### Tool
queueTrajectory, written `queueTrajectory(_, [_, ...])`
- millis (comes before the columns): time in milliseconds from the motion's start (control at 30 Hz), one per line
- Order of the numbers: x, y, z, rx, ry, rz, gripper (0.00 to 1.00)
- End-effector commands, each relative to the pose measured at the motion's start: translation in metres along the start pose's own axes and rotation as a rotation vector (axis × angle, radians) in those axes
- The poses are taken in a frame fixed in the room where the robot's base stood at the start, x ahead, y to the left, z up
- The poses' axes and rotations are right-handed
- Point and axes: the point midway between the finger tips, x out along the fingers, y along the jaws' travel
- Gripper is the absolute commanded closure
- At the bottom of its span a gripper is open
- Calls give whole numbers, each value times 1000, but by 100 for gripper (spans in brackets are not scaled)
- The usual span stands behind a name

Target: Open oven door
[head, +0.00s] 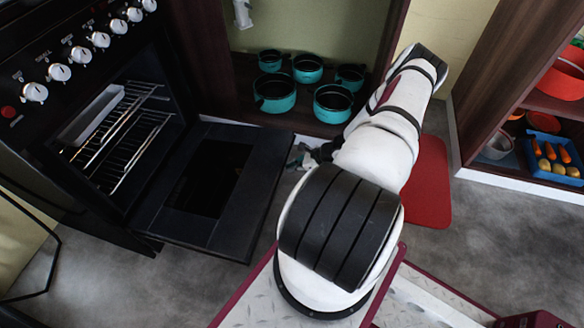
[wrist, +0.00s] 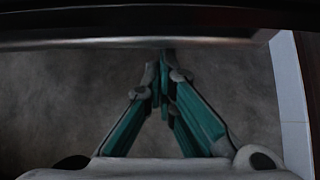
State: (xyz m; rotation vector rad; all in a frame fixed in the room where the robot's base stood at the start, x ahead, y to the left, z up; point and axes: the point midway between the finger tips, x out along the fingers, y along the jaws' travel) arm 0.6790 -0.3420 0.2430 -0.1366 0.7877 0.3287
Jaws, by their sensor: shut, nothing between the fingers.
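The black oven (head: 110,110) stands at the left in the head view. Its door (head: 220,185) is folded down and wide open, close to level, with a dark window in its middle. The oven's inside shows wire racks (head: 125,130) and a pale tray (head: 92,115). My gripper (head: 305,158) is beside the door's right edge, partly hidden by my white arm. In the wrist view, my gripper (wrist: 165,75) has its teal fingers shut and empty, pointing toward a dark bar-like edge across the top. I cannot tell whether they touch it.
Several teal pots (head: 275,92) stand in an open cupboard (head: 240,70) behind. A red mat (head: 428,185) lies on the grey floor right of my arm. A shelf unit (head: 515,80) with a blue crate (head: 552,160) of food stands at the right. Floor in front of the door is clear.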

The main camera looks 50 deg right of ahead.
Motion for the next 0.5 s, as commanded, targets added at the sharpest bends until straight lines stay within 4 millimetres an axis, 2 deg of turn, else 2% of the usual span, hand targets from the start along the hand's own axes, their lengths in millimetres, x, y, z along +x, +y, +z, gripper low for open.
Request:
queueTrajectory(33, [-8, -1, 13, -3, -9, 0, 100])
queueTrajectory(133, [-15, -1, 21, -3, -10, 0, 100])
queueTrajectory(500, [-17, 0, 24, -4, -11, 1, 100])
